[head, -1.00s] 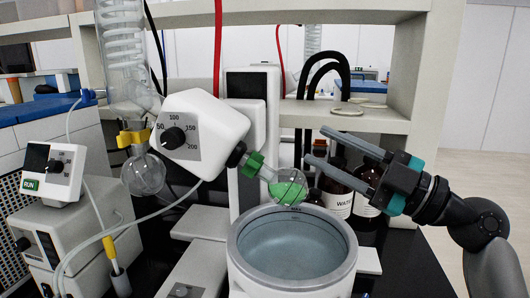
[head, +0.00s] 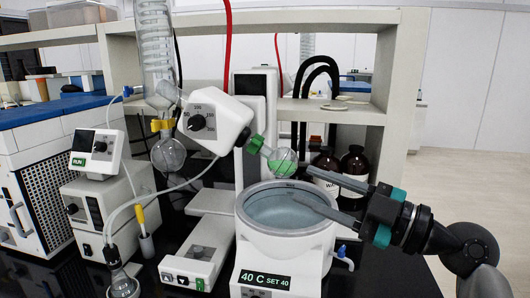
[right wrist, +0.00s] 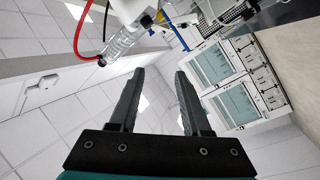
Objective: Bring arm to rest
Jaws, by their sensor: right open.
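My right gripper (head: 337,200) is in the head view at the right, with its two dark fingers spread apart and nothing between them. In the right wrist view the gripper (right wrist: 158,90) is also open and empty. A round flask with green liquid (head: 283,162) hangs on the rotary evaporator head (head: 214,122), tilted above the bath. My left gripper is not in view.
Two brown bottles (head: 354,168) stand behind the gripper under the shelf (head: 340,112). A white controller box (head: 95,205) and a receiving flask (head: 168,156) are at the left. The dark bench is clear at the front right.

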